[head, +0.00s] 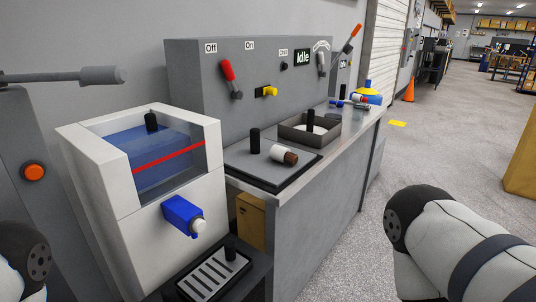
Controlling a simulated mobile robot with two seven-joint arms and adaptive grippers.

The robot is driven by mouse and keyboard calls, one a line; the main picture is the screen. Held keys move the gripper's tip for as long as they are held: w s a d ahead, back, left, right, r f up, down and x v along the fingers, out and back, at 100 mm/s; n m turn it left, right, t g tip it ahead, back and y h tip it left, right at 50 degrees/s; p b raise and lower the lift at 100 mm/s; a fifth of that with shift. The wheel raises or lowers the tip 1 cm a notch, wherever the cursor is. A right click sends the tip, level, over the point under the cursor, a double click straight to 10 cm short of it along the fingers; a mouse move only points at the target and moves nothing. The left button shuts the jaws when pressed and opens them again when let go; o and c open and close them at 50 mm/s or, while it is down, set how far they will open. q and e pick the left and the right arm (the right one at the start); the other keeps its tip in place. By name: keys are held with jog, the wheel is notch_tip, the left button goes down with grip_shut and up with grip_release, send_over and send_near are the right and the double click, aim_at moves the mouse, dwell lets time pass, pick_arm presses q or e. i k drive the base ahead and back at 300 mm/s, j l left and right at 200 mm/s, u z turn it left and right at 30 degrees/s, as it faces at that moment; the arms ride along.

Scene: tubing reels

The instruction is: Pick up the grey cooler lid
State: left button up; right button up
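A flat grey plate (290,171) with an upright black knob (255,141) lies on the bench top; it looks like the cooler lid, though I cannot be sure. A short white and brown cylinder (284,154) lies on it. The white cooler-like box (88,165) stands to its left, with a clear front, blue contents (150,165), a red line and a blue tap (182,215). Its top looks open, with another black knob inside. Only parts of my two arms show, at the lower left and lower right. Neither gripper is in view.
Behind the plate are an open grey tray (293,134) and a control panel (200,70) with red and yellow levers. A slotted drip tray (214,277) sits below the tap. A grey post with an orange button (34,172) stands at left.

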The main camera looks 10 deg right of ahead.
aim_at(262, 160)
jog(key=i+l+u, duration=0.15)
jog(key=l, duration=0.4)
jog(key=i+l+u, duration=0.1)
jog(key=l, duration=0.45)
jog(key=i+l+u, duration=0.15)
jog(key=l, duration=0.45)
jog(key=i+l+u, duration=0.1)
jog(key=l, duration=0.5)
jog(key=i+l+u, duration=0.15)
jog(key=l, duration=0.45)
